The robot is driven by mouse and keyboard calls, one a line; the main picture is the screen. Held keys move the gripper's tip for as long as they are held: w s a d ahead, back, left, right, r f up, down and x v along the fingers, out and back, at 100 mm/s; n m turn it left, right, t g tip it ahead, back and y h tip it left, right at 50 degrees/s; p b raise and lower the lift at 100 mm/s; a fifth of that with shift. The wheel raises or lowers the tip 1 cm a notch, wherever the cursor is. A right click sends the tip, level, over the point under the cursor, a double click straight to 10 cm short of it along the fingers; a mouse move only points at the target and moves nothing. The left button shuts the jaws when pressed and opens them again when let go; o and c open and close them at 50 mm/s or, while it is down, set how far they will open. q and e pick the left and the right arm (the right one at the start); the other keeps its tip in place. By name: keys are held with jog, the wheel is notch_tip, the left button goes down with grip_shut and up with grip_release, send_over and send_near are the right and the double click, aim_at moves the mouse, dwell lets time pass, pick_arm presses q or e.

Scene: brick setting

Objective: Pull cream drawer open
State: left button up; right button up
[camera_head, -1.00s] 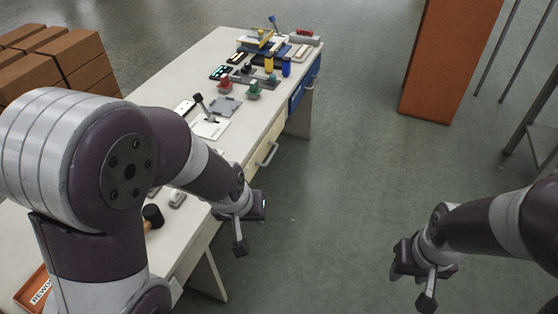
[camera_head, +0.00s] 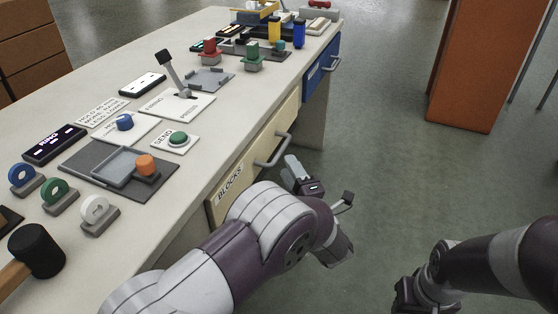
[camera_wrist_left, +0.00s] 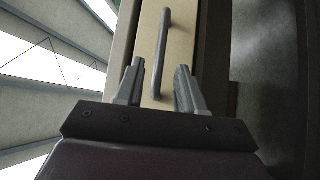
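The cream drawer (camera_head: 254,165), labelled BLOCKS, sits in the front of the white bench and looks closed. Its grey bar handle (camera_head: 275,150) is on the drawer face. In the left wrist view the handle (camera_wrist_left: 162,55) runs lengthwise ahead of the fingers, its near end between the fingertips. My left gripper (camera_head: 318,178) is close in front of the drawer. In the left wrist view it (camera_wrist_left: 158,82) is open, a finger on either side, not closed on the handle. My right gripper (camera_head: 412,300) is low at the right, partly cut off, away from the bench; its fingers are unclear.
The bench top (camera_head: 105,78) carries a hammer (camera_head: 38,250), a lever (camera_head: 172,75), buttons and several small fixtures. A blue drawer (camera_head: 318,72) is further along the bench. An orange-brown panel (camera_head: 468,65) stands at the right. The floor between is clear.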

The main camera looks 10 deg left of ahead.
aim_at(280, 150)
pick_arm(q)
jog(key=b+x, duration=0.1)
jog(key=x, duration=0.5)
jog(key=shift+w+a+b, duration=0.15)
jog(key=shift+w+b, duration=0.2)
jog(key=shift+w, duration=0.05)
grip_shut()
pick_arm(e)
notch_tip(280, 150, down, 2)
jog(key=shift+f, duration=0.2)
